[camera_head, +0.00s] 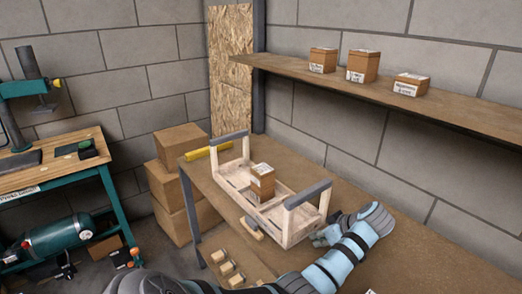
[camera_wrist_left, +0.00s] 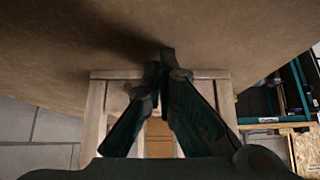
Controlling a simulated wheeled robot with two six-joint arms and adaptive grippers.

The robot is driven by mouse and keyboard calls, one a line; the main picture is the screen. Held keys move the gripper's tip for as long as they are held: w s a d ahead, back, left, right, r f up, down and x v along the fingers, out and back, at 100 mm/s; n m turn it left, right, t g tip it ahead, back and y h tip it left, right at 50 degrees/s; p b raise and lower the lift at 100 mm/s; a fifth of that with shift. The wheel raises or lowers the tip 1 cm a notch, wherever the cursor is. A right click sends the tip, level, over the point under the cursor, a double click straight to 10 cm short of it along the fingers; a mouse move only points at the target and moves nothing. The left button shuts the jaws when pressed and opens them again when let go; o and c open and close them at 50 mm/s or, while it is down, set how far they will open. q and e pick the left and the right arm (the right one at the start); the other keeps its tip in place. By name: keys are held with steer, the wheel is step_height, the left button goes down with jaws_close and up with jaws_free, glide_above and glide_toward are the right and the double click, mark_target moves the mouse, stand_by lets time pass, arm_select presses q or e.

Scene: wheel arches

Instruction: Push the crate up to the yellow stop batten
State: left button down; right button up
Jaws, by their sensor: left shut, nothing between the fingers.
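The crate (camera_head: 290,231) is an open pale wood frame with a grey bar across each end. It stands on the brown table with a small cardboard box (camera_head: 262,184) in it. The yellow stop batten (camera_head: 200,153) lies at the table's far left edge, close to the crate's far end; a narrow strip of table seems to show between them. My left gripper (camera_head: 322,236) is shut and empty at the crate's near right end. In the left wrist view its fingertips (camera_wrist_left: 166,58) point at the crate's end (camera_wrist_left: 205,75); contact cannot be told. My right gripper is not in view.
A pale wooden block (camera_head: 251,228) lies beside the crate's front side. Several small blocks (camera_head: 226,268) sit by the table's front edge. A shelf (camera_head: 390,88) with three boxes hangs on the wall. Stacked cartons (camera_head: 178,180) stand left of the table (camera_head: 410,262).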

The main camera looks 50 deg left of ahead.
mark_target(275, 206)
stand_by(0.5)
arm_select(q)
steer(key=shift+s+a, duration=0.1)
steer(key=shift+a, duration=4.25)
steer(key=shift+s+a+b, duration=0.1)
steer(key=shift+a+b, duration=0.4)
steer(key=shift+a, duration=2.2)
steer(key=shift+a+b, duration=0.85)
steer(key=shift+a, duration=1.05)
steer(key=d+r+p, duration=0.1)
steer(key=d+p, duration=0.1)
steer(key=p, duration=0.1)
steer(key=d+r+p, duration=0.2)
steer(key=p, duration=0.1)
steer(key=shift+d+r+p, duration=0.15)
steer(key=shift+d+p, duration=0.1)
steer(key=shift+p, duration=0.1)
steer(key=shift+d, duration=0.35)
